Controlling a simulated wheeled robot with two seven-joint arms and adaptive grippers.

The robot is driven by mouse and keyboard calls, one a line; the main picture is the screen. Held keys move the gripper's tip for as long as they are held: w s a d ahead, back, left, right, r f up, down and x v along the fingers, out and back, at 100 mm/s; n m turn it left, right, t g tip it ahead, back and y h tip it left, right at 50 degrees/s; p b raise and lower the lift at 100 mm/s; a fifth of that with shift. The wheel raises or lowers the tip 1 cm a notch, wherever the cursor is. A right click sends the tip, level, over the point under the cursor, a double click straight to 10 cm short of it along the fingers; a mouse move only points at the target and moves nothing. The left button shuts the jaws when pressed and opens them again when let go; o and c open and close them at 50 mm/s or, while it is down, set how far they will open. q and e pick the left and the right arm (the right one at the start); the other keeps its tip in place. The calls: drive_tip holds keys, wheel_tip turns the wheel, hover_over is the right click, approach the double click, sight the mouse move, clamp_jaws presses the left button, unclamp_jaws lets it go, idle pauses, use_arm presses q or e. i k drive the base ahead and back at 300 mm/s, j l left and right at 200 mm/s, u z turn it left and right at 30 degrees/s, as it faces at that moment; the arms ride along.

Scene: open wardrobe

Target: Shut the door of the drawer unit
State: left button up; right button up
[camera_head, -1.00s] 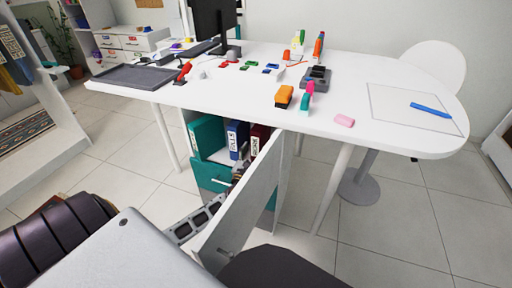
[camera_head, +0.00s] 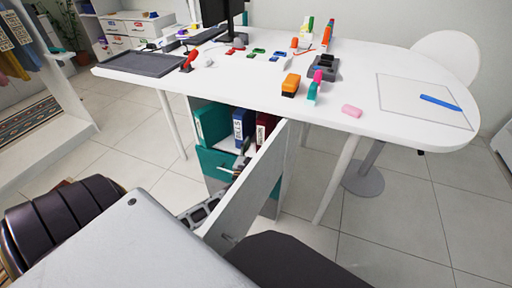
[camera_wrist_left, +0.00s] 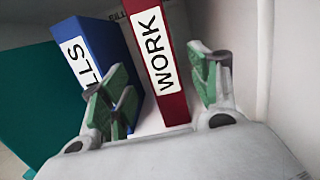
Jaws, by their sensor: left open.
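The drawer unit (camera_head: 214,165) stands under the desk, with a teal drawer front and a shelf of binders above it. Its white door (camera_head: 250,188) stands wide open, swung out toward me. My left gripper (camera_head: 241,163) is in front of the shelf, on the inner side of the door and partly hidden by it. In the left wrist view, its green-padded fingers (camera_wrist_left: 160,88) are spread apart and hold nothing. A blue binder (camera_wrist_left: 90,62) and a red binder (camera_wrist_left: 158,60) marked WORK are beyond them. My right gripper is not in view.
The white desk (camera_head: 220,88) above carries a monitor, a grey tray (camera_head: 150,64), a stapler and several small coloured items. Desk legs stand either side of the unit, one (camera_head: 336,180) to the right of the door. Tiled floor (camera_head: 400,225) is free on the right.

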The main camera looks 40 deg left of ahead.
sight(231, 220)
drive_tip(key=u, duration=1.15)
